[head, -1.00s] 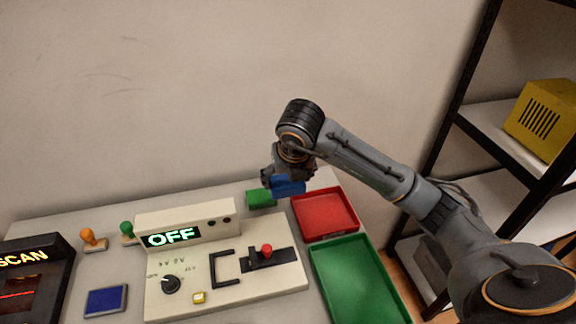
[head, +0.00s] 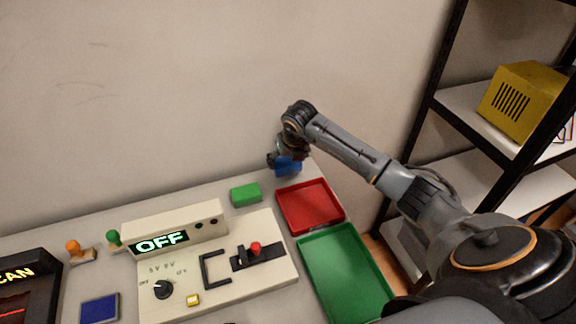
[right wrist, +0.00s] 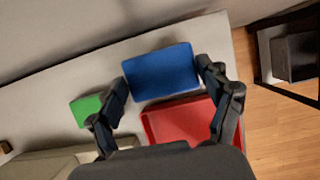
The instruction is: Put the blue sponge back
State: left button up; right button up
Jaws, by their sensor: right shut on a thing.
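The blue sponge (head: 289,166) is between the fingers of my right gripper (head: 285,160), which is shut on it. They are near the back right of the table, behind the red tray (head: 311,228). In the right wrist view the blue sponge (right wrist: 160,72) lies between the two dark fingers of the right gripper (right wrist: 168,88), with the red tray (right wrist: 148,128) just below it in the picture. A green sponge (head: 245,194) sits on the table to the left. Whether the blue sponge touches the table is unclear. My left gripper is not in view.
A green tray (head: 385,290) lies in front of the red one. A cream control panel (head: 225,275) reading OFF, orange and green stamps, a blue pad (head: 100,309) and a SCAN box (head: 40,275) stand to the left. Black shelving (head: 425,135) is at right.

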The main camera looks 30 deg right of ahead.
aim_at(289, 163)
jog(key=f, duration=0.1)
jog(key=f+p, duration=0.1)
jog(key=f, duration=0.1)
jog(key=shift+w+d+f, duration=0.1)
jog(key=shift+w+d, duration=0.05)
jog(key=shift+d, duration=0.05)
jog(key=shift+f, duration=0.45)
jog(key=o, duration=1.1)
jog(key=shift+c, duration=0.2)
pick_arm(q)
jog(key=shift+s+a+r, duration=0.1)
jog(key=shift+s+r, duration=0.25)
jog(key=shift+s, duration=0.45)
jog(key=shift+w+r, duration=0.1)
pick_arm(e)
jog(key=shift+r, duration=0.45)
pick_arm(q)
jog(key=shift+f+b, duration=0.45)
pick_arm(e)
jog(key=v, duration=1.1)
jog(key=shift+r, duration=0.2)
